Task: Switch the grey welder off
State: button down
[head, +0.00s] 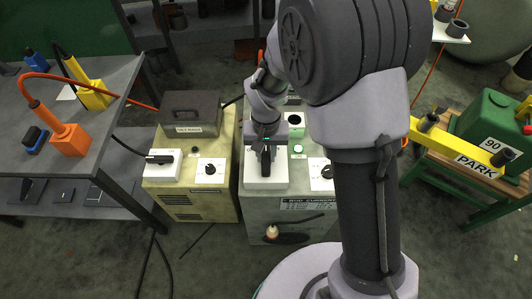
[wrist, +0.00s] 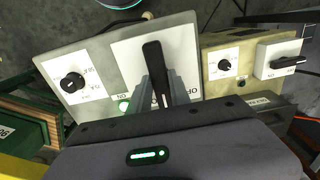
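The grey welder (head: 290,222) stands in the middle of the head view, partly behind my arm. Its white switch plate (head: 265,182) carries a black handle (head: 266,160), also seen in the wrist view (wrist: 156,65). There the handle runs nearly upright in the picture, with an OFF label partly visible beside its lower end. The green lamp (wrist: 124,105) by the ON label is lit. My gripper (head: 266,141) is at the handle, with its grey fingers (wrist: 163,90) on either side of it. Whether they press on it I cannot tell.
A yellow welder (head: 190,185) with its own black switch handle (head: 160,159) stands close on the left. A grey workbench (head: 70,130) holds orange and yellow tools. A green container (head: 492,120) and a yellow PARK bar (head: 460,152) are on the right.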

jog(key=shift+n, duration=0.4)
jog(key=n+p, duration=0.2)
jog(key=n, duration=0.2)
jog(key=shift+r, duration=0.1)
jog(key=n+p, duration=0.2)
jog(key=n, duration=0.2)
jog(key=n+p, duration=0.2)
jog(key=n, duration=0.2)
jog(key=shift+n, duration=0.4)
jog(key=shift+n+p, duration=0.75)
jog(key=shift+n, duration=1.35)
jog(key=c, duration=1.2)
grip_release()
